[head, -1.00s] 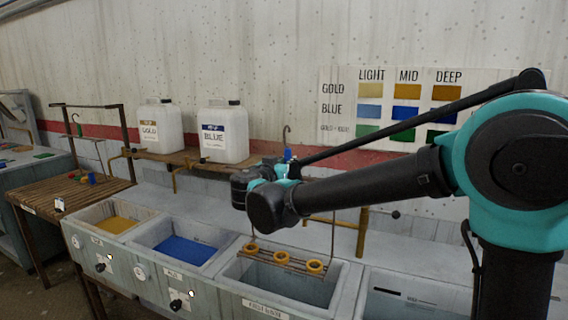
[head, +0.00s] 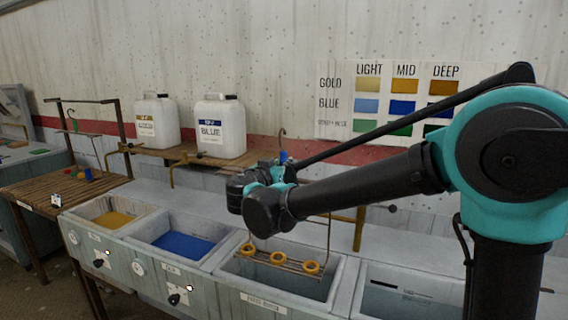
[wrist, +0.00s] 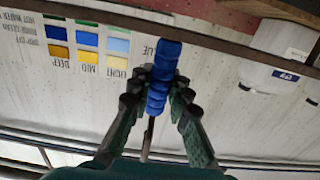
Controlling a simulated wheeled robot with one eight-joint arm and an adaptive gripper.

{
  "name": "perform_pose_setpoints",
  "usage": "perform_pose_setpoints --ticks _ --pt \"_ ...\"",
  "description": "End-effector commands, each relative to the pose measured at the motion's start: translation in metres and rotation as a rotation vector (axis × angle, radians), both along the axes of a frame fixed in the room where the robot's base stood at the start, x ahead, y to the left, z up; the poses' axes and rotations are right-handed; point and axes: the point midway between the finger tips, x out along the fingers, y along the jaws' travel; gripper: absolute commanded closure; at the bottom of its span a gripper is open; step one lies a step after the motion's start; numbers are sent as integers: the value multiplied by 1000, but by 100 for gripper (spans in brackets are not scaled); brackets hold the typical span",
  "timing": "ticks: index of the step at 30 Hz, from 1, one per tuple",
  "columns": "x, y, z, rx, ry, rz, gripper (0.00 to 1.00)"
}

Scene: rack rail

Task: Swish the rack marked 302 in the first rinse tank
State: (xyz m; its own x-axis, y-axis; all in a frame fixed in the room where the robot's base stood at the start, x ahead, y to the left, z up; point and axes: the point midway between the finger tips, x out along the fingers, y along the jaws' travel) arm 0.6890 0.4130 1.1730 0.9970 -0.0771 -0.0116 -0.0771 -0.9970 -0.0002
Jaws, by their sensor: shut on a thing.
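My gripper (wrist: 158,88) is shut on the blue ribbed handle (wrist: 163,65) of a rack. In the head view the gripper is mostly hidden behind my wrist; the handle's blue grip (head: 283,157) and hook show above it. The rack (head: 328,240), a thin wire frame with several yellow rings along its bottom bar, hangs upright below my wrist. Its bottom bar is at the opening of the first rinse tank (head: 232,283), the grey tank right of the blue one. I cannot tell whether it touches water. No 302 mark is readable.
A gold tank (head: 88,212) and a blue tank (head: 150,232) stand to the left, another grey tank (head: 410,285) to the right. Two white jugs (head: 157,122) (head: 219,128) stand on the shelf behind. A slatted wooden table (head: 40,193) is at far left.

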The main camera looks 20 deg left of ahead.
Motion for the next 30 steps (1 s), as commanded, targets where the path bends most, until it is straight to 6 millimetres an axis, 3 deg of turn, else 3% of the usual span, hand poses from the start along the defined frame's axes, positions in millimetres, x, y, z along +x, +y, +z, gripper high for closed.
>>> perform_pose_setpoints --ticks 8,30 --pt "0 0 -5 0 -1 -1 100" --pt "1 0 -92 0 -1 -1 100"
